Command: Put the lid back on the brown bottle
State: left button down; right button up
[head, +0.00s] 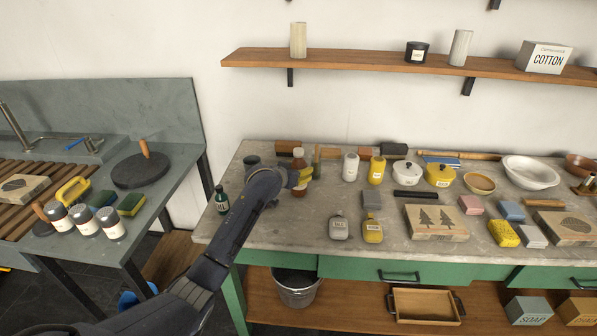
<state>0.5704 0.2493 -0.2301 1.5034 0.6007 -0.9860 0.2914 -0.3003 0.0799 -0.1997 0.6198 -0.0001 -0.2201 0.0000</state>
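A brown bottle (298,162) stands upright near the back left of the stone-topped bench. I cannot make out a separate lid, nor whether one is on the bottle. My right gripper is not in view.
A dark green bottle (221,200) stands near the bench's left edge, with a dark round tin (252,161) behind it. White (350,167) and yellow (376,170) bottles stand to the right. Grey (339,228) and yellow (373,230) flasks are nearer the front. The front-left bench top is clear.

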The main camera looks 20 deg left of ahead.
pick_arm(q)
jog(key=shift+f, duration=0.1)
dwell(0.3)
jog(key=c, duration=0.6)
grip_release()
jog(key=v, duration=1.2)
jog(key=shift+r, duration=0.2)
